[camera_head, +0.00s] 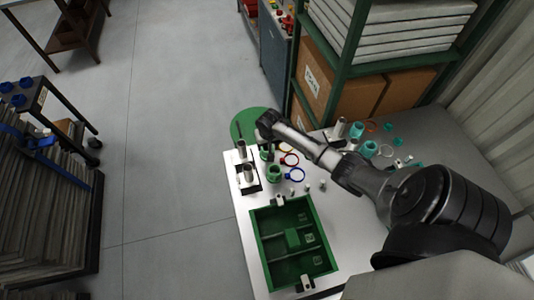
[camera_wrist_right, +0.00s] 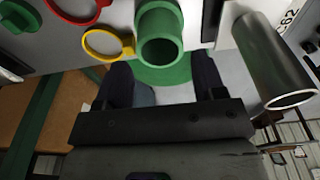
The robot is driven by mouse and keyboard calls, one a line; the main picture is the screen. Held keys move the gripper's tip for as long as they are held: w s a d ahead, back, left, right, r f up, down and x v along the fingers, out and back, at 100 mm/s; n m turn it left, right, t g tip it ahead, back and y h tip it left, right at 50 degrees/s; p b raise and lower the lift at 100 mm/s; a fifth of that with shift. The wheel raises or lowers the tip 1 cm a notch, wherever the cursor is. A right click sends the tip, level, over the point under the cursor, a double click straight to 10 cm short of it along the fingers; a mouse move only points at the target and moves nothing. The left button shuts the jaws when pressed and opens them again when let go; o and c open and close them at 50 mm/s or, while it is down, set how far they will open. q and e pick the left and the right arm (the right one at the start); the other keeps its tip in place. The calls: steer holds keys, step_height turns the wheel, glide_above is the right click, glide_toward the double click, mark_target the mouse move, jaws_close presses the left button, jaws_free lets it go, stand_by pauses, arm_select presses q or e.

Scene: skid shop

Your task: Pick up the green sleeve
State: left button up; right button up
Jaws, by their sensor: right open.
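A green sleeve (camera_wrist_right: 160,38), a hollow upright tube, stands on the white table in the right wrist view. My right gripper (camera_wrist_right: 165,88) is open, its two dark fingers on either side of a gap with the sleeve just beyond it; I cannot tell whether they touch it. In the head view my right gripper (camera_head: 265,141) is over the far end of the table, partly hiding a green sleeve (camera_head: 268,156). Another green sleeve (camera_head: 274,173) stands nearer. My left gripper is not in view.
Metal tubes stand on a dark holder (camera_head: 249,188) at left; one metal tube (camera_wrist_right: 268,58) is close by my right gripper. Red, yellow (camera_wrist_right: 103,44) and blue rings lie beside the sleeves. A green compartment tray (camera_head: 258,250) is nearer. A green disc (camera_head: 244,122) is beyond the table.

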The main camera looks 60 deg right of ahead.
mark_target(267, 150)
steer(key=shift+w+d+f, duration=0.15)
steer(key=shift+f, duration=0.95)
steer(key=f, duration=0.1)
steer(key=f+b, duration=0.1)
steer(key=f, duration=0.1)
steer(key=shift+w+d+f+b, duration=0.15)
steer(key=shift+w+d+b, duration=0.1)
steer(key=shift+b, duration=0.1)
steer(key=shift+f, duration=0.55)
steer(key=c, duration=0.5)
